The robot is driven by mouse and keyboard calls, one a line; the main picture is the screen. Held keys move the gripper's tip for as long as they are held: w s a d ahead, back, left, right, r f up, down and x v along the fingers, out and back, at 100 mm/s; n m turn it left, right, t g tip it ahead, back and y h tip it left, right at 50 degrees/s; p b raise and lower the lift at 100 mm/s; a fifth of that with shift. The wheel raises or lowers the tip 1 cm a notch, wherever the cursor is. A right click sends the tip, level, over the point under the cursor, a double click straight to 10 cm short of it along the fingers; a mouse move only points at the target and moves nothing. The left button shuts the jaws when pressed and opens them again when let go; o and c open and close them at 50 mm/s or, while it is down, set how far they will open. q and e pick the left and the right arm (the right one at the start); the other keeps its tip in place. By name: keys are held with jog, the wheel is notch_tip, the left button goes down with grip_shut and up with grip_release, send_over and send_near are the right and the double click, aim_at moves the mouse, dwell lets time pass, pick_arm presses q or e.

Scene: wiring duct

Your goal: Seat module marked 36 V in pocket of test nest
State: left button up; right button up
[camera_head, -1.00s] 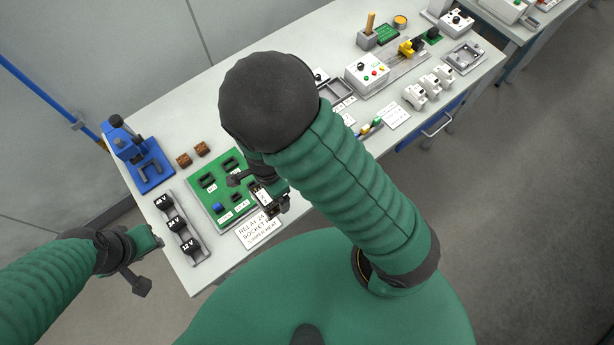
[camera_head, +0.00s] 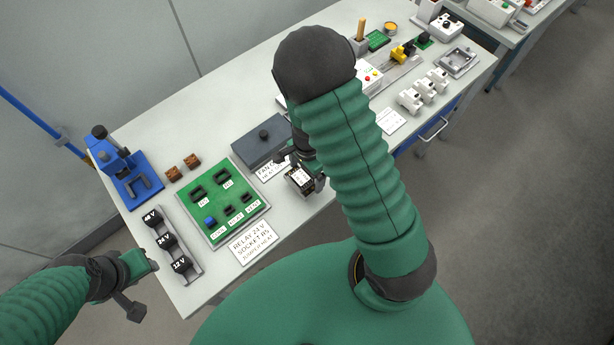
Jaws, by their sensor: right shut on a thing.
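My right gripper (camera_head: 305,186) is shut on a small black module with a white label (camera_head: 299,177), held near the bench's front edge; its marking is too small to read. A rack (camera_head: 190,270) at the front left holds black modules marked 48 V (camera_head: 151,217), 24 V (camera_head: 165,240) and 12 V (camera_head: 180,264). No part is clearly marked as the test nest; a blue fixture (camera_head: 135,182) with a grey U-shaped piece stands at the far left. My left gripper (camera_head: 143,284) is beyond the bench's left front edge; its jaw opening is unclear.
A green socket board (camera_head: 215,232) with black sockets and a blue part lies right of the rack. A printed card (camera_head: 253,243) lies before it. A dark grey box (camera_head: 262,143) and two brown blocks (camera_head: 182,167) stand behind. White devices (camera_head: 423,90) are at right.

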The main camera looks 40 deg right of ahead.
aim_at(307, 179)
jog(key=f, duration=0.1)
jog(key=a+f, duration=0.1)
jog(key=f, duration=0.1)
jog(key=shift+f, duration=0.1)
jog(key=shift+d, duration=0.2)
jog(key=o, duration=1.2)
jog(key=shift+d+f, duration=0.2)
jog(key=shift+o, duration=0.9)
jog(key=shift+s+d, duration=0.1)
jog(key=shift+d, duration=0.05)
